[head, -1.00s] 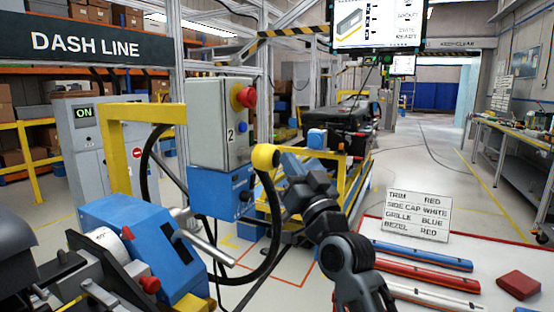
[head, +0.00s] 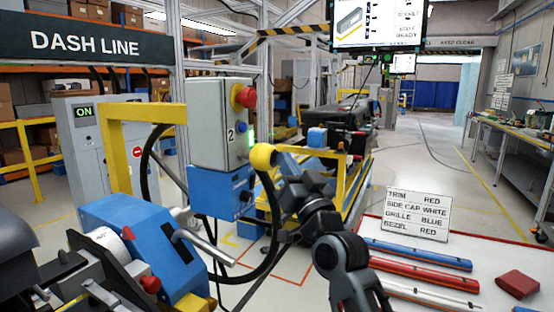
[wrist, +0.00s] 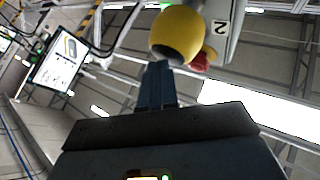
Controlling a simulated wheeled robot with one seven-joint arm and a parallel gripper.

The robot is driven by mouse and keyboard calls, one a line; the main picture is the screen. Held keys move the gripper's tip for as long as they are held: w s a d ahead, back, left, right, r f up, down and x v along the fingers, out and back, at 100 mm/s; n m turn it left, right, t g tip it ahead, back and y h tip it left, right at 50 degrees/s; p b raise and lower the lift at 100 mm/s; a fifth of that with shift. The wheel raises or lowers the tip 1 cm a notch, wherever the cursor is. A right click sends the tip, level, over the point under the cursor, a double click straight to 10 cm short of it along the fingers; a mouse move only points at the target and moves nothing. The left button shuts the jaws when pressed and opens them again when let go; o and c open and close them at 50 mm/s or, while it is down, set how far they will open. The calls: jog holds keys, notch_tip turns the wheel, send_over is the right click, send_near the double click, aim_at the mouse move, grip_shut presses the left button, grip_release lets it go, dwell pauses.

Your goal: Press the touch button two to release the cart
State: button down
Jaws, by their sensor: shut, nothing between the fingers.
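Touch button two is a yellow dome (head: 263,157) on the right side of a grey control box (head: 208,120) marked 2. A green light (head: 251,137) glows on that box just above the dome. My gripper (head: 281,159) is shut and empty, with its blue fingers at the dome's right side. In the wrist view the dome (wrist: 178,35) sits right at the tips of my fingers (wrist: 158,66); the tips look to be touching it or very close. The cart (head: 352,190), with yellow rails and a dark dashboard on top, stands behind my arm, partly hidden.
A red knob (head: 244,97) and a small blue button sit higher on the box. A black cable loops below the dome. A blue fixture (head: 150,245) is at the lower left.

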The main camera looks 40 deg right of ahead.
jog(key=shift+s+d+b, duration=0.3)
jog(key=shift+s+b, duration=0.4)
jog(key=shift+s, duration=0.1)
jog(key=shift+s+d+b, duration=0.3)
jog(key=shift+s+b, duration=0.25)
jog(key=shift+s, duration=0.25)
jog(key=shift+s+d+b, duration=0.25)
jog(key=shift+s+b, duration=0.25)
jog(key=shift+s, duration=0.25)
jog(key=shift+s+d+b, duration=0.3)
jog(key=shift+s+b, duration=0.25)
jog(key=shift+s, duration=0.25)
jog(key=shift+f, duration=0.1)
